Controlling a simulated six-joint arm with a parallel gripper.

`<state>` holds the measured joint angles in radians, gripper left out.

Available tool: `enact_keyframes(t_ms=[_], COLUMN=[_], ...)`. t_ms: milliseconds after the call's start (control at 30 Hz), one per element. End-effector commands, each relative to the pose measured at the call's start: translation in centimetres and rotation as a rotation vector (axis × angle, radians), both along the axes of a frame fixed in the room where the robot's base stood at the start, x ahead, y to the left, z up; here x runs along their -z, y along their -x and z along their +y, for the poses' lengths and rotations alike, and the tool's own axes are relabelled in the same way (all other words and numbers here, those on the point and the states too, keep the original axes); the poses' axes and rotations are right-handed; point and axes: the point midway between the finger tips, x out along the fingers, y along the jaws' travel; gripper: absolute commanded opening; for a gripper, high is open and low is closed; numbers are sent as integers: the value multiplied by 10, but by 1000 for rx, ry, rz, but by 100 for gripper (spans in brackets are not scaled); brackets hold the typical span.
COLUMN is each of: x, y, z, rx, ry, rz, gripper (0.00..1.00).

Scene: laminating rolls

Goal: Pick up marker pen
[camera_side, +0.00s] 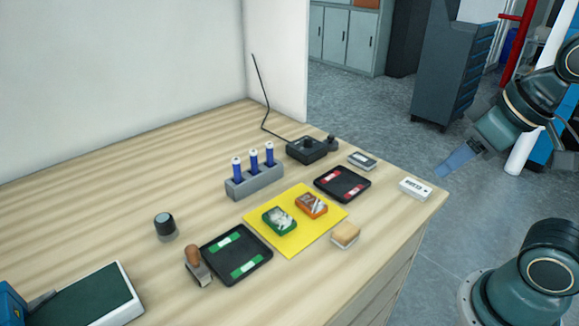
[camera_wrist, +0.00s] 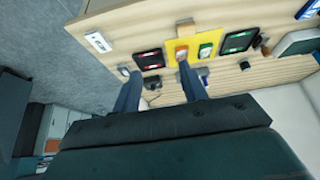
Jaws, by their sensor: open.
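Three blue marker pens with white caps (camera_side: 253,160) stand upright in a grey holder (camera_side: 256,183) at the middle of the table in the side view. In the wrist view a grey shape that seems to be the holder (camera_wrist: 203,72) lies partly behind one finger, and the pens are too small to make out clearly. My gripper (camera_side: 447,170) is at the right of the side view, raised above and beyond the table's right edge, well apart from the pens. Its two fingers (camera_wrist: 158,71) are spread and empty in the wrist view.
A yellow mat (camera_side: 285,240) with a green and an orange pack lies before the holder. Black trays (camera_side: 262,262) (camera_side: 356,191) flank it. A black device with a thin upright cable (camera_side: 306,149) stands behind. A white box (camera_side: 415,189) sits near the right edge. The back left is clear.

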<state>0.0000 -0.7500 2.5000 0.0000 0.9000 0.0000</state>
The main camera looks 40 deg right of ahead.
Motion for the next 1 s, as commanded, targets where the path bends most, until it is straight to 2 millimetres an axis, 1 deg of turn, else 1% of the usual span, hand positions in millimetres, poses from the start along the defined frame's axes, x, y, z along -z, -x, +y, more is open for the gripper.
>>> enact_keyframes(t_ms=[167,267,367,467,700,800,1000], x=[-3,-8,-15,-23,-40,-44,-47], y=[-5,-13,-26,-43,-97,-120,-168], z=[1,2,5,9,19,23,31], rx=[-8,-24,-49,-83,-181,-223,-304], ry=[1,4,6,10,20,24,29], rz=[1,7,13,20,40,46,60], gripper=[43,43,43,43,43,43,43])
